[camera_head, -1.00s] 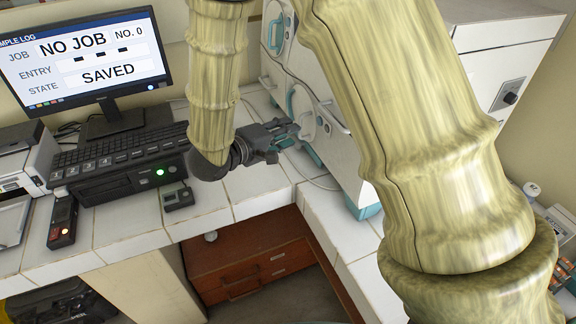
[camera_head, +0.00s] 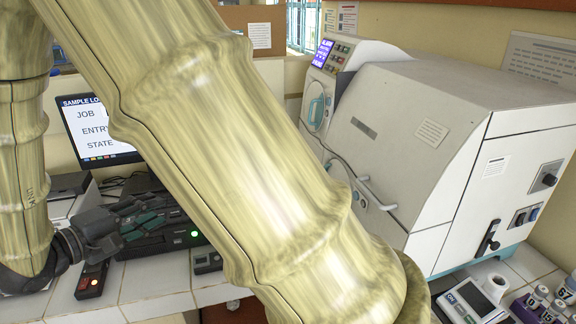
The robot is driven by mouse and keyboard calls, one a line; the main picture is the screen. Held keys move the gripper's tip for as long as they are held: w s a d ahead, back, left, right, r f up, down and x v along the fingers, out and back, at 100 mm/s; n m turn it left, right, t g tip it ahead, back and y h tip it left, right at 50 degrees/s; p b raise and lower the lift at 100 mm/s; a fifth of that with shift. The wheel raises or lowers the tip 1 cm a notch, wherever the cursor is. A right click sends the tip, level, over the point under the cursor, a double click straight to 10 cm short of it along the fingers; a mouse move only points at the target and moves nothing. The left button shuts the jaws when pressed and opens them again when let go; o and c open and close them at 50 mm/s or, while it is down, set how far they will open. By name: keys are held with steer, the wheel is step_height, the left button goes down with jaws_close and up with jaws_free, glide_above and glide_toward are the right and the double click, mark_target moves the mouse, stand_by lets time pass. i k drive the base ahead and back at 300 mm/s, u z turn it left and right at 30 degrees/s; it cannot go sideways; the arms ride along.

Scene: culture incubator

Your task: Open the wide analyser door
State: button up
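The wide analyser (camera_head: 400,130) is a large white-grey machine on the bench at the right of the head view. Its front faces left, and my arm hides much of it. A round teal-rimmed hatch (camera_head: 318,106) and a white bar handle (camera_head: 374,194) show on that front. The wide door's outline is mostly hidden, and I cannot tell whether it is ajar. My gripper (camera_head: 135,226) is at the left, well apart from the analyser, in front of the black keyboard unit. Its dark fingers blend with the keys, so their opening is unclear.
A monitor (camera_head: 92,135) stands behind the keyboard unit (camera_head: 165,230). A red-black handheld device (camera_head: 92,280) and a small dark box (camera_head: 207,262) lie on the white tiled bench (camera_head: 150,285). A small scale-like device (camera_head: 474,298) and capped vials (camera_head: 540,292) stand at the lower right.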

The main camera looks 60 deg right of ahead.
mark_target(415, 145)
steer(key=u, duration=1.25)
steer(key=i, duration=0.3)
steer(key=z, duration=2.65)
